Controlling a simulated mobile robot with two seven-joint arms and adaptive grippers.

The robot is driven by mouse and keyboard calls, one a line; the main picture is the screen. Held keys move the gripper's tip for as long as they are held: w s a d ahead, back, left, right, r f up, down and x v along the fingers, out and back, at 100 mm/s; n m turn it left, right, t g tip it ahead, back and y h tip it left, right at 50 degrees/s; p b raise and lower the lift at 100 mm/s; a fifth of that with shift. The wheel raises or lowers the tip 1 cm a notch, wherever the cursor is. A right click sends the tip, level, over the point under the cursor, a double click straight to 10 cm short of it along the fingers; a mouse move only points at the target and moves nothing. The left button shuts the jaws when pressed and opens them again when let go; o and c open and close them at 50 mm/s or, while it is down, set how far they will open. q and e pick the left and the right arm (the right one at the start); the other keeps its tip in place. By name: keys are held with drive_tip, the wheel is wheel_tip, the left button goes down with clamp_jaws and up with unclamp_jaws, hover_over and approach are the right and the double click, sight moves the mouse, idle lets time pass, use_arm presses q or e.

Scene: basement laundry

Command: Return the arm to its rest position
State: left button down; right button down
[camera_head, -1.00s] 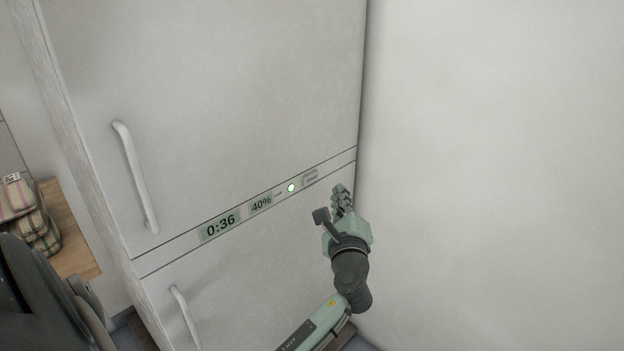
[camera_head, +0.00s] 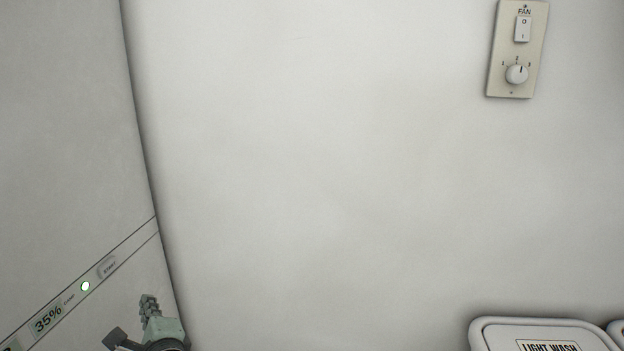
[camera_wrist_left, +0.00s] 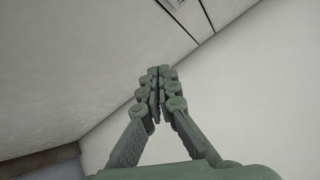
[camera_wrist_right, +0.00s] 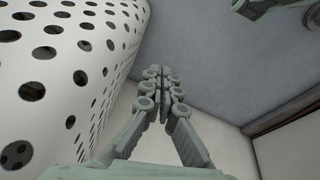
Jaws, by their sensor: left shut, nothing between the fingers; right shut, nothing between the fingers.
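My left gripper (camera_head: 149,305) shows at the bottom left of the head view, in front of the right edge of the white cabinet (camera_head: 70,150). In the left wrist view its fingers (camera_wrist_left: 158,85) are together with nothing between them, and the cabinet face and wall lie beyond. My right gripper (camera_wrist_right: 163,85) shows only in its own wrist view. Its fingers are together and empty, beside a white perforated surface (camera_wrist_right: 60,60).
The cabinet's panel strip has a lit green light (camera_head: 85,286) and a 35% display (camera_head: 47,318). A fan switch plate (camera_head: 517,48) is on the bare wall (camera_head: 320,160). A white bin lid labelled LIGHT WASH (camera_head: 490,330) stands at the lower right.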

use_arm(q)
drive_tip(key=s+d+f+n+g+h, duration=0.1)
drive_tip(key=s+f+n+g+h, duration=0.15)
drive_tip(key=s+f, duration=0.45)
drive_tip(key=s+d+f+n+g+h, duration=0.15)
drive_tip(key=f+n, duration=0.25)
drive_tip(key=f, duration=0.8)
drive_tip(key=s+d+f+n+g+h, duration=0.2)
drive_tip(key=s+d+f+n+g, duration=0.1)
drive_tip(key=s+f, duration=0.4)
drive_tip(key=s+d+f+n+g+h, duration=0.3)
drive_tip(key=s+f+n, duration=0.2)
drive_tip(key=s, duration=0.6)
wheel_tip(320, 180, down, 2)
drive_tip(key=shift+d+f, duration=0.15)
drive_tip(key=shift+d, duration=0.1)
use_arm(e)
drive_tip(key=shift+s+f, duration=0.1)
drive_tip(key=shift+f, duration=0.85)
use_arm(q)
drive_tip(key=shift+w, duration=0.1)
